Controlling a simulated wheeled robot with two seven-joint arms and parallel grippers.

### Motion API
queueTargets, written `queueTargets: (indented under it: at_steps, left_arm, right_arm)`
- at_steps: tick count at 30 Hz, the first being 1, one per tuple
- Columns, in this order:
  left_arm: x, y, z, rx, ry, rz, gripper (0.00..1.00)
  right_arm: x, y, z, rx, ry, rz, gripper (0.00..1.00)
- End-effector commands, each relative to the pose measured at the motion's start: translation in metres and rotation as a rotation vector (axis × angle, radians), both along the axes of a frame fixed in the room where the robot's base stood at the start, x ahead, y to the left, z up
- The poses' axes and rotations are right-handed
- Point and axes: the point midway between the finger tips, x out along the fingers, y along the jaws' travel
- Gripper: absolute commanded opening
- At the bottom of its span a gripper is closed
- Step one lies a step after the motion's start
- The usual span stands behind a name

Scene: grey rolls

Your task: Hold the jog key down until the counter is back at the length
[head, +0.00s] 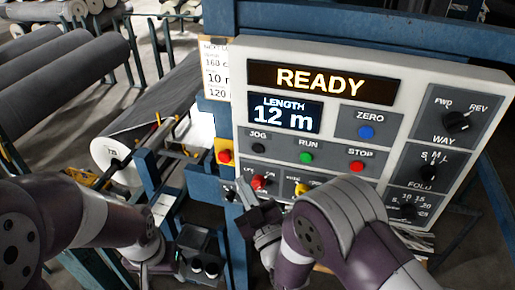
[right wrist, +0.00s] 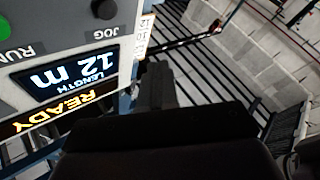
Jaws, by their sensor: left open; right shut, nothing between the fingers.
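The control panel (head: 420,80) fills the right of the head view. Its display (head: 320,82) reads READY and its length counter (head: 285,114) reads 12 m; the counter shows upside down in the right wrist view (right wrist: 66,77). The black jog key (head: 258,148) sits below the counter, and also shows in the right wrist view (right wrist: 104,9). My right gripper (head: 246,188) is shut and empty, below the jog key in the head view and apart from it. My left gripper (head: 202,266) is open, low and left of the panel.
A paper card (head: 214,70) left of the panel shows 160, 10 and 120, partly cut off. A green run key (head: 306,158), red stop key (head: 357,166) and blue zero key (head: 366,132) are near the jog key. A red button (head: 225,156) on yellow is left. Grey rolls (head: 60,75) lie behind.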

Motion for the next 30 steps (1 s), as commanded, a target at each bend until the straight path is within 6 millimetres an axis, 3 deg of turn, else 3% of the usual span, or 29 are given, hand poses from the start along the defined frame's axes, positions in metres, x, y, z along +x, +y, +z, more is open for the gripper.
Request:
queueTargets:
  at_steps: [5, 16, 21, 30]
  left_arm:
    - [0.0, 0.0, 0.0, 0.0, 0.0, 0.0, 0.67]
    - [0.0, 0.0, -0.002, 0.0, 0.0, 0.0, 0.67]
    - [0.0, 0.0, -0.012, 0.0, 0.0, 0.0, 0.67]
    - [0.0, 0.0, -0.014, 0.0, 0.0, 0.0, 0.67]
  right_arm:
    - [0.007, -0.002, 0.0, 0.001, 0.002, -0.001, 0.0]
    - [0.057, -0.019, -0.001, 0.001, 0.002, -0.002, 0.0]
    - [0.075, -0.024, -0.003, 0.001, 0.001, -0.001, 0.0]
    - [0.084, -0.027, 0.0, 0.0, 0.002, 0.001, 0.0]
